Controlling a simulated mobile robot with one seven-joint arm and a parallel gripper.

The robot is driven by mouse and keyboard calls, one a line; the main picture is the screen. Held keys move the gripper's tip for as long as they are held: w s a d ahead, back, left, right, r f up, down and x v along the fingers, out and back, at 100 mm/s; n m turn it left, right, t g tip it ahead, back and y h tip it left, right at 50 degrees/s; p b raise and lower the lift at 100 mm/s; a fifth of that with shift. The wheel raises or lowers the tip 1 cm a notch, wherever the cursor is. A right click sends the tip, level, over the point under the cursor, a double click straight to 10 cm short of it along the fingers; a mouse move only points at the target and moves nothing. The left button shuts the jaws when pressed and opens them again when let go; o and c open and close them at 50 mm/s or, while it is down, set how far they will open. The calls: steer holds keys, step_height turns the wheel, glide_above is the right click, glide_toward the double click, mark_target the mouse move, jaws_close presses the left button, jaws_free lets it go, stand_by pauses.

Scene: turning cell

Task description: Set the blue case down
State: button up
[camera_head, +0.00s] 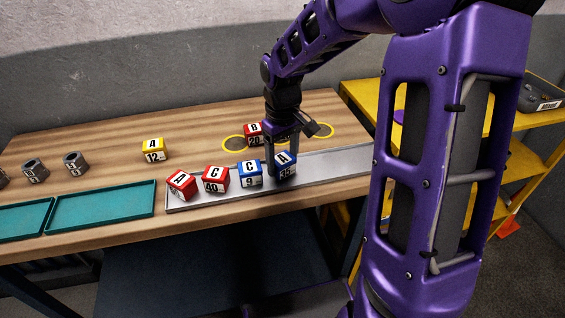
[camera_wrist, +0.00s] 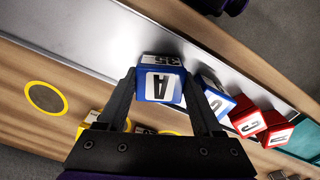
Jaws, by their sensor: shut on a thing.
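The blue case marked A 35 (camera_head: 287,168) is between the fingers of my gripper (camera_head: 284,150), over the grey metal strip (camera_head: 335,165). In the wrist view the same blue case (camera_wrist: 162,82) sits at the fingertips, with one finger on each side. My gripper (camera_wrist: 165,95) is shut on it. I cannot tell whether its underside touches the strip. A second blue case, marked C 9 (camera_head: 250,174), stands on the strip just to its left in the head view; it also shows in the wrist view (camera_wrist: 212,98).
Red cases C 40 (camera_head: 215,179) and A (camera_head: 181,185) stand further left on the strip. Red case B 20 (camera_head: 253,133) is behind, near yellow rings (camera_head: 233,144). A yellow case (camera_head: 153,150) and green trays (camera_head: 100,207) are left. The strip's right part is bare.

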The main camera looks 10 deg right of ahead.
mark_target(282, 158)
steer(key=shift+f, duration=0.35)
steer(key=o, duration=1.5)
step_height(282, 158, up, 12)
steer(key=shift+r+p, duration=0.15)
steer(key=shift+p, duration=0.9)
